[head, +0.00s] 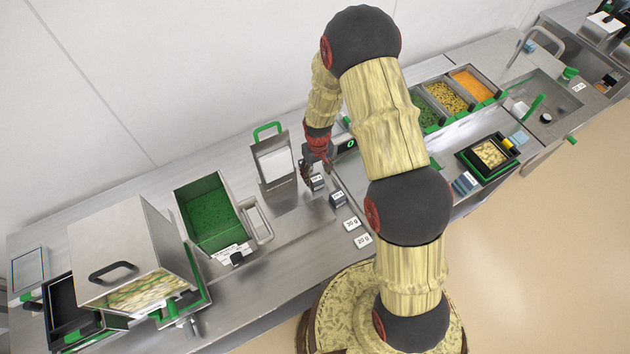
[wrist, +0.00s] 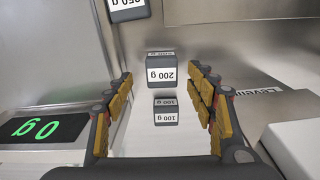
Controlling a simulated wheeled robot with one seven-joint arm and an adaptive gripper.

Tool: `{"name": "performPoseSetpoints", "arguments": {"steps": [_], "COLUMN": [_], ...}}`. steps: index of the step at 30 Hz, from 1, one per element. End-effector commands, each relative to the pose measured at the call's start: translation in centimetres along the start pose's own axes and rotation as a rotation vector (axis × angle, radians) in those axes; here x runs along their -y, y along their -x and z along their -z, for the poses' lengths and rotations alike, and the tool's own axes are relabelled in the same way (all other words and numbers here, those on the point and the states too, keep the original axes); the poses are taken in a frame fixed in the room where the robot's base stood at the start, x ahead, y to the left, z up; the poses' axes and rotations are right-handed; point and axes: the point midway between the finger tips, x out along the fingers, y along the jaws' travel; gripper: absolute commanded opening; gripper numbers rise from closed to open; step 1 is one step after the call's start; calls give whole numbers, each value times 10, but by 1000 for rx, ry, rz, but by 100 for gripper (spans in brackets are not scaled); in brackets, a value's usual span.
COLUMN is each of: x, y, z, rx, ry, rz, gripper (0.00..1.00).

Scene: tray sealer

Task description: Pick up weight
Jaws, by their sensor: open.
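A dark grey weight with a white label reading 200 g (wrist: 162,74) stands in the middle of the wrist view, its text upside down. My gripper (wrist: 161,84) is open, with one finger on each side of this weight in the picture; I see no contact. A smaller weight marked 100 g (wrist: 165,111) shows below it, also between the fingers. Part of a larger weight marked 250 g (wrist: 127,10) shows at the top edge. In the head view my gripper (head: 316,170) is low over the steel bench, just above a dark weight (head: 317,184); another weight (head: 338,199) stands to its lower right.
A scale display (wrist: 42,128) reads 0 g at the left of the wrist view. Small pieces labelled 30 g (head: 351,224) and 20 g (head: 362,240) lie near the bench's front edge. A steel holder with a green handle (head: 268,128) and a green-lined bin (head: 186,203) stand left.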

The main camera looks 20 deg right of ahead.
Motion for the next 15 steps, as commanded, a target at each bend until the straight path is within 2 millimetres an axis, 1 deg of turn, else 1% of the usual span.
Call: {"name": "performPoseSetpoints", "arguments": {"steps": [9, 12, 15], "x": [4, 4, 4], "y": [-42, -48, -50], "z": [3, 3, 3], "rx": [1, 0, -1], "ry": [-1, -1, -1], "rz": [0, 0, 0], "gripper": [56, 56, 56]}}
